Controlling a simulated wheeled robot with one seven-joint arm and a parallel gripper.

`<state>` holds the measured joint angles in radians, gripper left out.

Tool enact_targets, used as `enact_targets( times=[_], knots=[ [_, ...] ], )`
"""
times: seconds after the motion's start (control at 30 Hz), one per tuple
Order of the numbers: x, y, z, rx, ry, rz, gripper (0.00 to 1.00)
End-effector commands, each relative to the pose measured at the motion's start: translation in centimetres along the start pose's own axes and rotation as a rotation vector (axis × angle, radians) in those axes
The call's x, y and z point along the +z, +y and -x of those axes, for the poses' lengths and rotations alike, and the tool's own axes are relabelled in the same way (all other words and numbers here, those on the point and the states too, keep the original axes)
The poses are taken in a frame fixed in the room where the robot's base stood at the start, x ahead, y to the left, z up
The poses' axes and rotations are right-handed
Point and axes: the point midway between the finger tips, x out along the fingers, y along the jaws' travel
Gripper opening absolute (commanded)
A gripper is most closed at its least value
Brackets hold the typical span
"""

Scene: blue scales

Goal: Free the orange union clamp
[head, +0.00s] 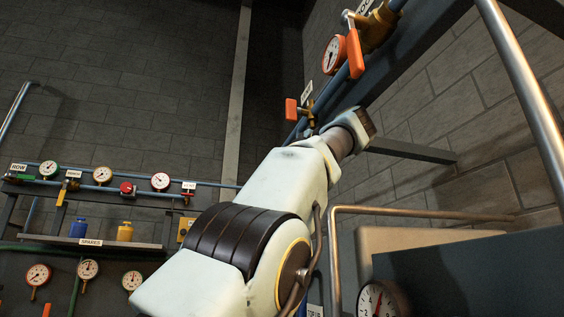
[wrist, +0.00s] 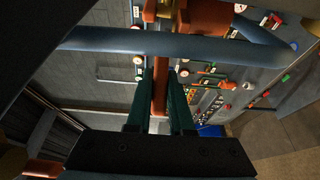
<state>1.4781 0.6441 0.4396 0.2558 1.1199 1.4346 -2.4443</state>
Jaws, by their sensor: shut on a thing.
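In the wrist view, my gripper (wrist: 160,78) has its two dark teal fingers on either side of a narrow orange bar (wrist: 160,94), and is shut on it. The bar runs up to an orange part at the blue pipe (wrist: 225,46); I take this for the orange union clamp, but the pipe partly hides the joint. In the head view, my arm reaches up to the right wall and hides the fingers and the held part. An orange lever (head: 356,56) and an orange plate (head: 291,110) show along the pipe there.
An orange-rimmed gauge (head: 334,55) and brass fitting (head: 379,28) sit on the upper pipe. A metal handrail (head: 430,212) and a large gauge (head: 378,301) are at lower right. A spares shelf (head: 100,243) with a blue and a yellow container is at left.

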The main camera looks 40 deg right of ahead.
Motion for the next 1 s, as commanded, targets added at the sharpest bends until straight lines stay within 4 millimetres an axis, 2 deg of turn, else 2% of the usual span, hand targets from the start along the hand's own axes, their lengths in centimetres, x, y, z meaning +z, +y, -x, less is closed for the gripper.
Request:
enact_targets(
  times=[0.23, 0.27, 0.5, 0.8, 0.87, 1.0],
  knots=[
    [0.0, 0.0, -0.1, 0.002, -0.002, 0.000, 0.00],
    [0.0, 0.0, -0.1, 0.002, -0.002, 0.000, 0.23],
    [0.0, 0.0, -0.1, 0.001, -0.001, 0.000, 0.50],
    [0.0, 0.0, 0.2, 0.001, -0.002, 0.000, 0.50],
    [0.1, 0.0, 0.7, 0.001, -0.003, 0.000, 0.50],
    [0.1, -0.1, 2.9, 0.002, -0.005, 0.001, 0.50]
  ],
)
